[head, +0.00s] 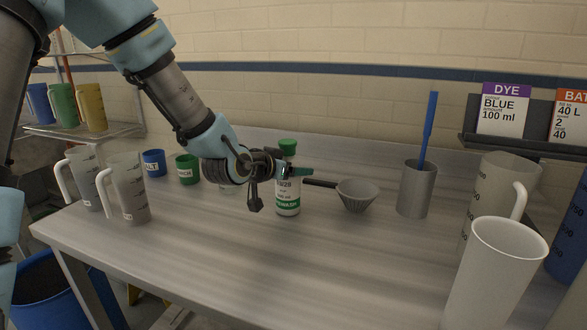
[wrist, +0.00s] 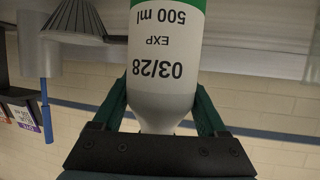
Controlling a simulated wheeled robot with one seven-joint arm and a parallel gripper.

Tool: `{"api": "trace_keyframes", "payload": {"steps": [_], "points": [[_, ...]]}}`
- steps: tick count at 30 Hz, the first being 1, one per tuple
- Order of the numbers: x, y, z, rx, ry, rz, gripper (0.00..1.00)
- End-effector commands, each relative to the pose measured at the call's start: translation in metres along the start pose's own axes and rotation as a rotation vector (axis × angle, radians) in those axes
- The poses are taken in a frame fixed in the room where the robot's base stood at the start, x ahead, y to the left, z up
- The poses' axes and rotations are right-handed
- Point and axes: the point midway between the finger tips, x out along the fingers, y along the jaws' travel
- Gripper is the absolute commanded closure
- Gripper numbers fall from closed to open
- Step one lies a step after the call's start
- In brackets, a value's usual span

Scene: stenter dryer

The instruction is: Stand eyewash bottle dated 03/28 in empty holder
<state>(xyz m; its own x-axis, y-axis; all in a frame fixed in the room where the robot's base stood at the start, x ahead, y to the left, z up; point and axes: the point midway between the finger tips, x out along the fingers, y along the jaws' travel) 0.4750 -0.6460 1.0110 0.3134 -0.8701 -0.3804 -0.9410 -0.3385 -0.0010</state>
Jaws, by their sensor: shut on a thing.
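The eyewash bottle (head: 288,198) is white with a green cap and a green label band. It is upright over the grey table; I cannot tell whether its base touches the top. The wrist view shows it upside down (wrist: 165,50), with "EXP 03/28" and "500 ml" readable. My gripper (head: 284,172) is shut on the bottle's upper part, below the cap. In the wrist view its green fingers (wrist: 162,105) lie on either side of the bottle. I cannot make out an empty bottle holder in either view.
Further right stand a grey cylinder (head: 417,190) with a blue stick and large pale jugs (head: 492,275). Clear jugs (head: 128,190) and small blue and green cups (head: 187,169) stand left. The table's front middle is clear.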

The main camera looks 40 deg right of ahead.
Motion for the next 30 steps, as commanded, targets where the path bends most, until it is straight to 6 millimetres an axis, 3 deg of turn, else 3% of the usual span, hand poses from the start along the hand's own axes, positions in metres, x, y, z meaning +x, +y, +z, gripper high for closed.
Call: {"api": "trace_keyframes", "payload": {"steps": [2, 3, 8, 20, 30], "points": [[0.002, 0.0, 0.002, 0.001, 0.003, 0.0, 1.0], [0.001, 0.0, 0.002, 0.0, 0.0, 0.0, 0.2], [0.001, 0.0, 0.002, 0.0, -0.001, 0.0, 0.02], [-0.004, 0.0, -0.001, 0.001, 0.0, -0.001, 0.0], [-0.066, -0.001, 0.0, 0.003, 0.0, -0.004, 0.0]]}}
